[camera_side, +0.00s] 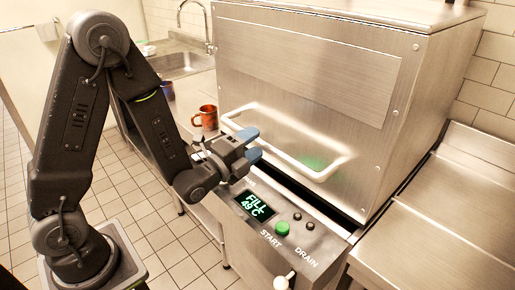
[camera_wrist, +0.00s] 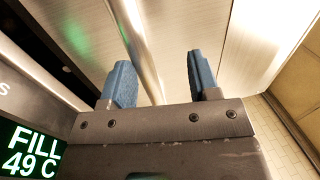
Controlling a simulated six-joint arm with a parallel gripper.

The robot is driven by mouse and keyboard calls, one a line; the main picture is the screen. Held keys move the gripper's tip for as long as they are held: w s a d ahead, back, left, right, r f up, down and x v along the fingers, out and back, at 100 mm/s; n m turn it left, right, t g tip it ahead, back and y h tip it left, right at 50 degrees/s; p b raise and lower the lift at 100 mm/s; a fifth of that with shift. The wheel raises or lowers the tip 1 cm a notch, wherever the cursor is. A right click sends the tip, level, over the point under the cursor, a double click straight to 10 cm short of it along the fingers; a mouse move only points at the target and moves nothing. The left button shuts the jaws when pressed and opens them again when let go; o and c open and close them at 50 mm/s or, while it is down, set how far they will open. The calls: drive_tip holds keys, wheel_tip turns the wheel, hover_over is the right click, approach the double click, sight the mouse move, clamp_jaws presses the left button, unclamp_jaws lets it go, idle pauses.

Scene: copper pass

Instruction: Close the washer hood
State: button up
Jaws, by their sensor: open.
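The washer hood (camera_side: 300,100) is a large brushed-steel box standing over the washer's base. A dark gap shows between its lower front edge and the control panel (camera_side: 270,222). A pale bar handle (camera_side: 300,165) runs across the lower front of the hood. My gripper (camera_side: 253,146), with blue fingertips, is open near the left part of the handle. In the wrist view the handle (camera_wrist: 138,45) passes between the directions of the two open fingers (camera_wrist: 160,76). I cannot tell whether either finger touches it.
The panel carries a lit display (camera_side: 253,205) reading FILL 49 C, a green START button (camera_side: 282,228) and dark buttons by DRAIN. An orange mug (camera_side: 208,117) stands on the counter left of the hood, near a sink (camera_side: 185,63). A steel draining table (camera_side: 450,210) lies at right.

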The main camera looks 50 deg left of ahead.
drive_tip(key=shift+r, duration=2.25)
